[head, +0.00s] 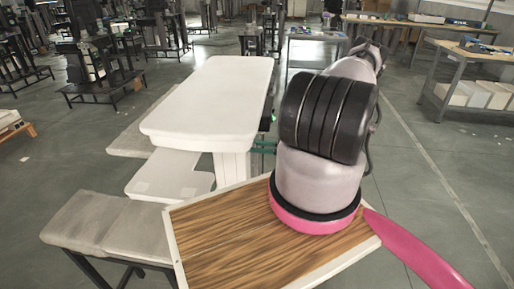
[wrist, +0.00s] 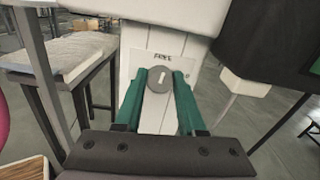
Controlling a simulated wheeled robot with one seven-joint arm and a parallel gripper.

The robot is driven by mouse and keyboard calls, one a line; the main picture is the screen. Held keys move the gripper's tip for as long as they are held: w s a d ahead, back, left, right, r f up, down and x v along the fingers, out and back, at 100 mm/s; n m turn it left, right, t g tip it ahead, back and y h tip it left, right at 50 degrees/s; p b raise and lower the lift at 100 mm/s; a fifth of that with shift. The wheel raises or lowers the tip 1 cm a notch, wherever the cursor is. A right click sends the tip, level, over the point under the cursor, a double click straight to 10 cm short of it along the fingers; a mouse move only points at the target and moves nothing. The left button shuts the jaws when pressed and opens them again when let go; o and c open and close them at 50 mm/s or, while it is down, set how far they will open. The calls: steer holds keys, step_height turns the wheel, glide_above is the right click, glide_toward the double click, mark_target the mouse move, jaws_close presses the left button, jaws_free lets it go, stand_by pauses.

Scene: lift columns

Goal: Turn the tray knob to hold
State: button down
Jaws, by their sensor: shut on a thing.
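The tray knob (wrist: 159,79) is a round grey disc with a pale pointer mark that stands nearly upright in the wrist view. It sits on the white column (wrist: 158,118), below a small dark label (wrist: 163,56) too blurred to read for sure. My gripper (wrist: 160,80) has its two green fingers on either side of the knob, shut on it. In the head view, the green fingers of my gripper (head: 264,146) reach the right side of the white column (head: 231,166) under the white top (head: 215,95). The knob is hidden there.
A lower white shelf (head: 165,178) juts left from the column. Grey padded benches (head: 105,225) stand at the left. Workbenches (head: 475,75) stand at the back right. Open floor (head: 420,165) lies to the right of my arm.

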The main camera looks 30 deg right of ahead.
steer(key=m, duration=1.5)
steer(key=shift+w+d, duration=0.1)
steer(key=shift+d, duration=0.05)
stand_by(0.3)
steer(key=c, duration=0.5)
jaws_free()
steer(key=v, duration=1)
steer(key=shift+s+d, duration=0.3)
steer(key=shift+f, duration=0.1)
